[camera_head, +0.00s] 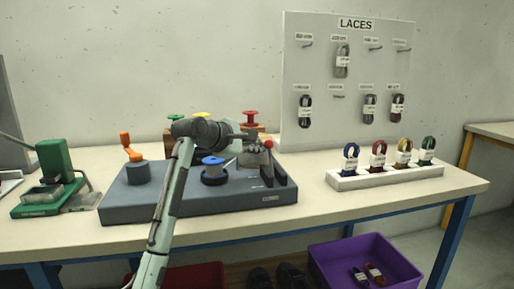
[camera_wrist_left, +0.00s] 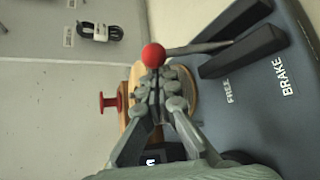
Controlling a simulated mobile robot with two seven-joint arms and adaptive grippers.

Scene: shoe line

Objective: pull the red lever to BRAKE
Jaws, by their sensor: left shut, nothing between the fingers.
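The lever's red ball knob (camera_head: 268,144) is at the right end of the grey-blue machine base (camera_head: 130,208), by two dark upright plates (camera_head: 280,172). In the left wrist view the red knob (camera_wrist_left: 153,55) sits on a grey rod (camera_wrist_left: 195,48) running right toward the dark plates. The printed FREE label (camera_wrist_left: 228,91) is nearer the knob than the BRAKE label (camera_wrist_left: 284,77). My left gripper (camera_head: 259,142) is shut and empty, its fingertips (camera_wrist_left: 153,78) right beside the knob; I cannot tell whether they touch. My right gripper is not in view.
A blue-topped spool (camera_head: 213,170) and an orange crank (camera_head: 130,147) stand on the base. Coloured spools (camera_head: 250,118) are behind my arm. A green device (camera_head: 55,170) is at left, a white lace rack (camera_head: 400,177) at right. A purple crate (camera_head: 335,255) is below the table.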

